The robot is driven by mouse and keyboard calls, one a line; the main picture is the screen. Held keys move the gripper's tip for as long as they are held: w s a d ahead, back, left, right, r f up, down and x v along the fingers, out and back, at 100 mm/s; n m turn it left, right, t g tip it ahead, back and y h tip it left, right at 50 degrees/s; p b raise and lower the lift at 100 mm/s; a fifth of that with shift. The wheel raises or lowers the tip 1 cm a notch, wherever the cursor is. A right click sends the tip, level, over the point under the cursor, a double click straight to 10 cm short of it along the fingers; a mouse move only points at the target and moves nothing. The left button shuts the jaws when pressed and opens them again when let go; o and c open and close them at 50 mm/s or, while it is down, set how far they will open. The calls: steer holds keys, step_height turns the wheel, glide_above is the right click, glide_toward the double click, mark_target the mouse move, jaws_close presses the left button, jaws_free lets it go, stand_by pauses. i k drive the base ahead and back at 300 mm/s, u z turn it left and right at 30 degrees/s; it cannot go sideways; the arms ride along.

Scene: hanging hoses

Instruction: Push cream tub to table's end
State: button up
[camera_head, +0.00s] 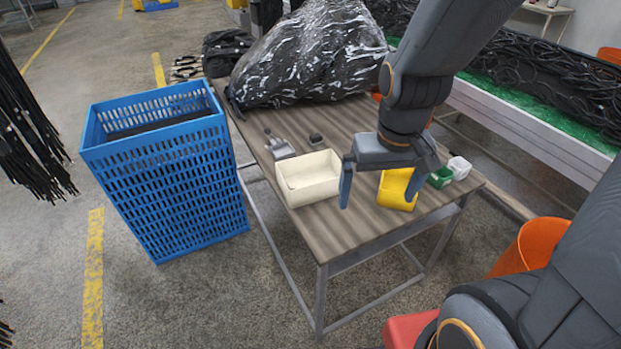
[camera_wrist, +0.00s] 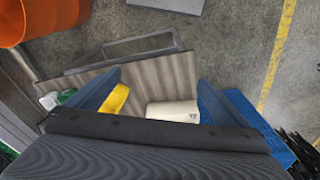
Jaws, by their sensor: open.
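The cream tub (camera_head: 309,180) is an open rectangular box standing upright on the wooden table (camera_head: 335,230), near its left edge. It also shows in the wrist view (camera_wrist: 172,111), partly hidden by my gripper's body. My gripper (camera_head: 378,192) is open, its two blue fingers pointing down over the table to the right of the tub. The left finger is close to the tub's right side; I cannot tell whether they touch. The table's near end is clear in front of the tub.
A yellow container (camera_head: 397,190) stands by my right finger, with a green box (camera_head: 440,177) and a white one (camera_head: 459,167) beyond. A metal tool (camera_head: 280,148) lies behind the tub. A blue crate (camera_head: 170,165) stands left of the table. A black plastic-wrapped bundle (camera_head: 305,55) covers the far end.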

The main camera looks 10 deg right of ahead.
mark_target(316, 176)
steer(key=k, duration=1.1)
steer(key=z, duration=0.7)
steer(key=i, duration=0.9)
steer(key=u, duration=0.7)
steer(key=i, duration=0.65)
steer(key=u, duration=0.65)
